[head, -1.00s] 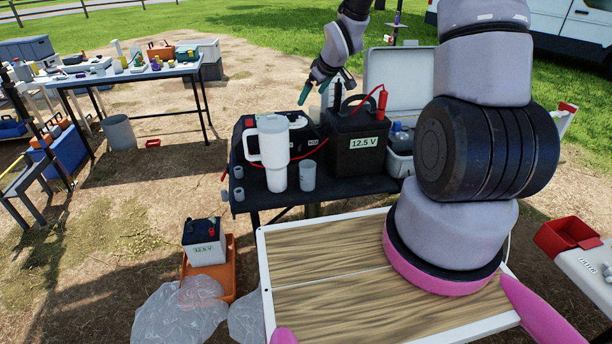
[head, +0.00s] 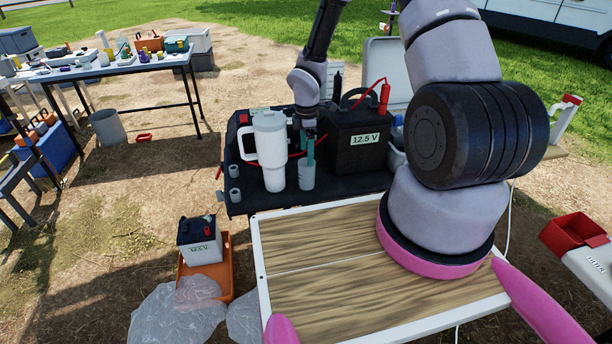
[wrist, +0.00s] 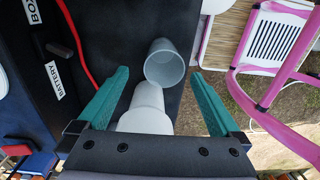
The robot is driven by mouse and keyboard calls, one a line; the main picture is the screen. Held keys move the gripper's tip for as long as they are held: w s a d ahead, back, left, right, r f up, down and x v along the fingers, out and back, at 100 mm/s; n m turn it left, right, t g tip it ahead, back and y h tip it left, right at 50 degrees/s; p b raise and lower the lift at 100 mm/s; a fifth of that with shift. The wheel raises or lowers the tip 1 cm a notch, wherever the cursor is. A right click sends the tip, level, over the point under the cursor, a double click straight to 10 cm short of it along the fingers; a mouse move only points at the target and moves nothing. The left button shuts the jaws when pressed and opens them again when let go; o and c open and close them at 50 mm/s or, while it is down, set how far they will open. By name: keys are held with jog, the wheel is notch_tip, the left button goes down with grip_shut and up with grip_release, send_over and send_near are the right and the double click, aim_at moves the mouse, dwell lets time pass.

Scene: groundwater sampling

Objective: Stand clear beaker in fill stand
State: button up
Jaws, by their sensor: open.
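The clear beaker (head: 307,178) is a grey, see-through cup standing upright on the black table, just right of a white handled tumbler. In the wrist view, the beaker (wrist: 165,65) shows its open mouth just beyond and between the fingertips. My gripper (head: 310,155) points down at the beaker's rim, its teal fingers apart. In the wrist view, my gripper (wrist: 160,76) is open, with nothing gripped. I cannot tell whether a finger touches the beaker. I cannot pick out the fill stand with certainty in either view.
The white tumbler (head: 270,150) stands close to the beaker's left. A black 12.5 V battery (head: 360,138) with a red cable is behind right. A wooden-topped board (head: 330,240) lies in front. Another table (head: 115,70) with several items stands far left.

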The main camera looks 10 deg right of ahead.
aim_at(306, 171)
jog(key=f, duration=0.7)
jog(key=shift+s+a+f, duration=0.15)
jog(key=shift+s+a, duration=0.05)
jog(key=shift+s, duration=0.2)
jog(key=shift+f, duration=0.5)
jog(key=shift+r, duration=0.1)
jog(key=c, duration=1.5)
